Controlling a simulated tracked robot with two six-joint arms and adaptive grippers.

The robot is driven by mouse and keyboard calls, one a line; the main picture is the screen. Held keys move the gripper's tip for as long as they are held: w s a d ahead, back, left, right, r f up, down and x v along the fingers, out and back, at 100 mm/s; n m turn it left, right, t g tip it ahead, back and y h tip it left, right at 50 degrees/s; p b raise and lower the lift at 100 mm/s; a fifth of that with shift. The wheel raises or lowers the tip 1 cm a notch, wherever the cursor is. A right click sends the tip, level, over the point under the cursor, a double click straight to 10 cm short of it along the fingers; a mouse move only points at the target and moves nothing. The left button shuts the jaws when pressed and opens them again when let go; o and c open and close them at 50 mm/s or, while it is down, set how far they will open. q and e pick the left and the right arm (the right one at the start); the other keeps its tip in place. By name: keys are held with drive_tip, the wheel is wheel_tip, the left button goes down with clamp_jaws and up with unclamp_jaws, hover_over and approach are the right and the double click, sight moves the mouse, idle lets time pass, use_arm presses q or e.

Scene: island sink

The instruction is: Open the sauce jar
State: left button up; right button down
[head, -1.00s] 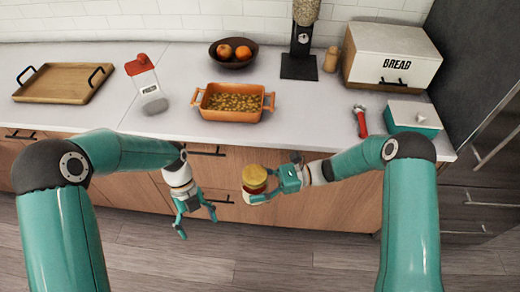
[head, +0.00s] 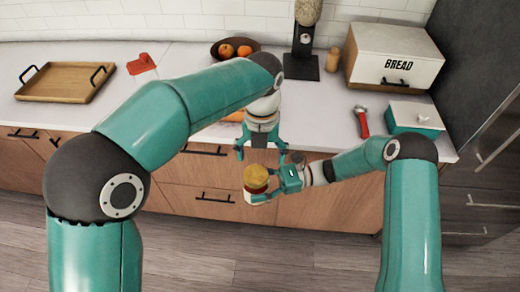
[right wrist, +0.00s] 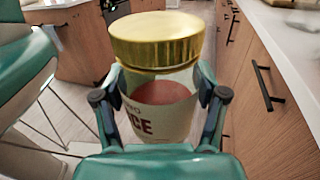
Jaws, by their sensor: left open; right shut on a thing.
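The sauce jar has a gold lid (head: 256,176) and a clear body with a pale label and red sauce inside. My right gripper (head: 262,192) is shut on the jar's body and holds it upright in front of the counter. In the right wrist view the jar (right wrist: 165,105) sits between both fingers, with the lid (right wrist: 157,38) in place above them. My left gripper (head: 260,150) is open and empty, pointing down, just above and behind the lid, apart from it as far as I can see.
The counter holds a wooden tray (head: 62,84), a fruit bowl (head: 222,50), a bread box (head: 393,57), a red-handled tool (head: 363,123) and a teal box (head: 414,119). My left arm hides most of the orange baking dish (head: 235,117). Drawers with handles (head: 214,198) face the jar.

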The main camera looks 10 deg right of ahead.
sight(261, 175)
use_arm(q)
drive_tip(key=shift+f, duration=3.4)
drive_tip(key=shift+o, duration=0.2)
drive_tip(key=shift+s+f, duration=0.15)
clamp_jaws()
